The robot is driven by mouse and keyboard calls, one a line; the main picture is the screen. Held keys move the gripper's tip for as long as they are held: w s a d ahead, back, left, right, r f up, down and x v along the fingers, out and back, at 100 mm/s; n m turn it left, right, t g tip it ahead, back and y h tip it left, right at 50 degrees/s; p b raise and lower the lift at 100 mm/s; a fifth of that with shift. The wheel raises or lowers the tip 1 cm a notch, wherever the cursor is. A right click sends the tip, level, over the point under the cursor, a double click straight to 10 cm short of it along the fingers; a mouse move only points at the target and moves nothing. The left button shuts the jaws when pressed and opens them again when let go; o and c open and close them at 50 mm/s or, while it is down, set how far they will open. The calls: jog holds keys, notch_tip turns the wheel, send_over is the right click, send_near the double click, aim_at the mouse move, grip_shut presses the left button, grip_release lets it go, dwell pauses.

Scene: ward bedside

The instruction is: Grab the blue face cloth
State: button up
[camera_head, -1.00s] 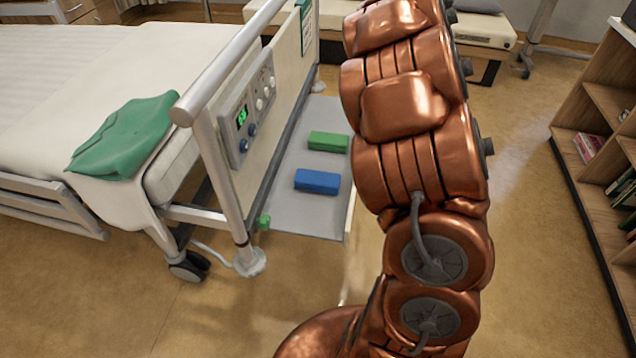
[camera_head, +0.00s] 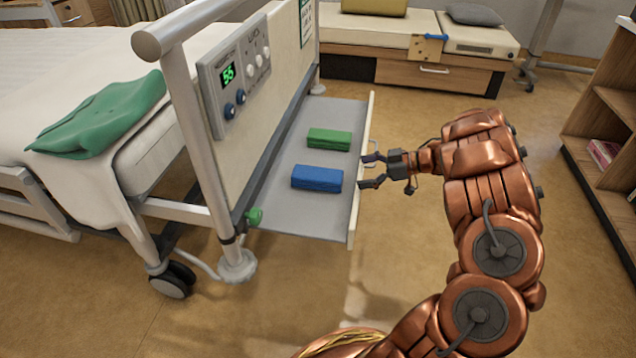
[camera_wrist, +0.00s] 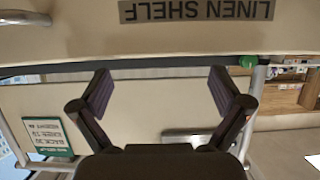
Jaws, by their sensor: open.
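The blue face cloth (camera_head: 317,179) is a folded block lying on a grey pull-out shelf (camera_head: 285,219) at the foot of the bed. A similar green folded cloth (camera_head: 329,139) lies just behind it on the same shelf. My gripper (camera_head: 366,170) is open and empty, by the shelf's right edge, to the right of the blue cloth and apart from it. In the wrist view my two dark fingers (camera_wrist: 162,92) are spread with nothing between them. That view shows a pale panel labelled "LINEN SHELF" (camera_wrist: 197,10); neither cloth can be made out there.
The bed's end panel with a control box (camera_head: 233,75) and metal rail stands left of the shelf. A green cloth (camera_head: 105,115) lies on the bed. A wooden bookcase (camera_head: 600,140) is at right, a low cabinet (camera_head: 400,69) at the back.

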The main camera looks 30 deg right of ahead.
aim_at(338, 176)
jog(key=b+x, duration=0.2)
jog(key=x, duration=0.3)
jog(key=shift+w+a+f, duration=0.2)
jog(key=shift+a+f, duration=0.05)
jog(key=shift+w+a+f, duration=0.15)
jog(key=shift+w+a, duration=0.25)
jog(key=shift+a, duration=0.05)
jog(key=c, duration=1.2)
